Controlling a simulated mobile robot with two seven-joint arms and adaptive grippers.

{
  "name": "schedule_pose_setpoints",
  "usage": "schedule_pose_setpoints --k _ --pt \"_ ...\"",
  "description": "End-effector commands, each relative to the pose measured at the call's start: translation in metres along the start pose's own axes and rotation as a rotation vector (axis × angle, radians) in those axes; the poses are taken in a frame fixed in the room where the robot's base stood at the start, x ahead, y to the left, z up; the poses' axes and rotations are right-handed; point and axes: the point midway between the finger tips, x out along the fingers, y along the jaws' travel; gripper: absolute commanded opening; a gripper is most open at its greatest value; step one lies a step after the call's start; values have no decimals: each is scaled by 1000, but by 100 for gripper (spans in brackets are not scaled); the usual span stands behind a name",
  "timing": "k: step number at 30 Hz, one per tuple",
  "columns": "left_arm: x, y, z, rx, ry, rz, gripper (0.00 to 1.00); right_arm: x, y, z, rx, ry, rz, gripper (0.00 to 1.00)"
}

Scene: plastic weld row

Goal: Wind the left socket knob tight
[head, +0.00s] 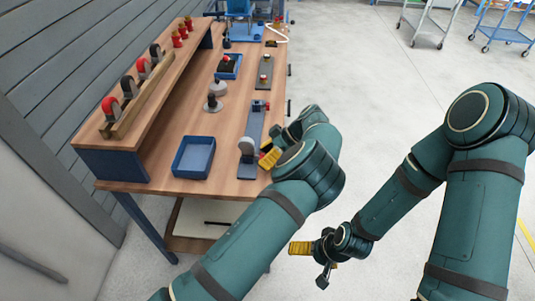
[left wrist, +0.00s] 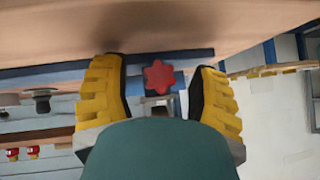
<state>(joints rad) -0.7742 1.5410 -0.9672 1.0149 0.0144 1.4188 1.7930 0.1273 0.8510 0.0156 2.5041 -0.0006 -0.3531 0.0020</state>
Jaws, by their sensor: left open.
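In the left wrist view a red star-shaped knob (left wrist: 159,77) sits on a dark blue block of a long blue-grey fixture. My left gripper (left wrist: 163,88) is open, with one yellow finger on each side of the knob and a visible gap to each. In the head view my left gripper (head: 270,157) is at the table's right edge, beside the fixture plate (head: 253,130) with its upright grey disc (head: 247,148). A small red piece (head: 267,106) shows at the plate's far end; I cannot tell whether it is the same knob. My right gripper (head: 301,248) hangs over the floor.
A blue tray (head: 194,157) stands on the wooden table left of the fixture. A raised shelf (head: 150,90) at the left carries red and dark round-headed pieces. A second plate (head: 264,74) with red parts lies farther back. Floor to the right is clear up to distant carts.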

Motion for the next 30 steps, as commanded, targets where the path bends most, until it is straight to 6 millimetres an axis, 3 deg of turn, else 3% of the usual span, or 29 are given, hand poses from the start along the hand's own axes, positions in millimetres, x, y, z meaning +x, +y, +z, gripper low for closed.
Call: schedule_pose_setpoints --k 5,18,30 --pt "-15 1 0 0 -1 4 60 0 0 0 0 0 0 100" --pt "-90 0 0 -1 -2 2 60 0 0 0 0 0 0 100" --pt "-116 1 0 0 0 0 60 0 0 0 0 0 0 100"
